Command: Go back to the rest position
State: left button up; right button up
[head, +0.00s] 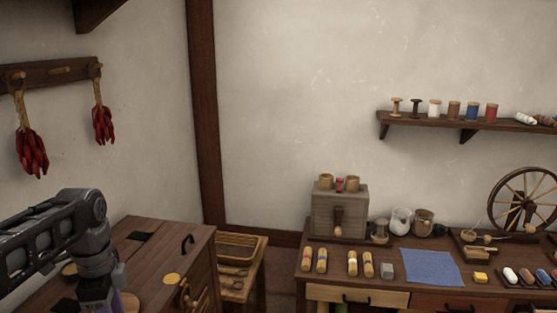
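My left arm comes in from the left and bends down over the dark wooden cabinet (165,246). My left gripper (101,301) points down at the bottom edge of the head view. Its fingertips are cut off or hidden, so I cannot tell whether it is open or holds anything. A round wooden piece (131,302) shows close beside it. My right arm and gripper are not in view.
A yellow disc (172,280) lies on the cabinet top. A stool with a tray (242,246) stands beside it. The right-hand bench holds a wooden box (338,210), a blue cloth (431,267), several thread bundles and a spinning wheel (525,198). A spool shelf (460,122) hangs above.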

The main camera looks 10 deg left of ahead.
pick_arm(q)
jog(key=w+d+f+n+t+h, duration=0.1)
jog(key=w+d+f+n+t, duration=0.1)
jog(key=w+f+n, duration=0.3)
jog(key=w+d+f+n+t, duration=0.2)
jog(key=w+t, duration=0.1)
jog(key=w, duration=0.4)
jog(key=d+f+n+h, duration=0.1)
jog(key=d+f+n, duration=0.2)
jog(key=d+f, duration=0.6)
jog(key=s+d+f+n, duration=0.2)
jog(key=s+d+f, duration=0.15)
jog(key=f, duration=0.35)
jog(key=s+d+f+n+g+h, duration=0.1)
jog(key=s+d+f+n, duration=0.15)
jog(key=s+f, duration=0.35)
jog(key=s+d+f+n, duration=0.2)
jog(key=s+d+f, duration=0.15)
jog(key=f, duration=0.45)
jog(key=s+d+f+g, duration=0.1)
jog(key=s+d+f, duration=0.2)
jog(key=s, duration=0.4)
jog(key=s+d+f+g+h, duration=0.1)
jog(key=s+d+f+g, duration=0.1)
jog(key=s, duration=0.6)
jog(key=shift+d+f+m+g, duration=0.35)
jog(key=shift+d+f, duration=0.2)
jog(key=shift+f, duration=0.35)
jog(key=shift+c, duration=0.3)
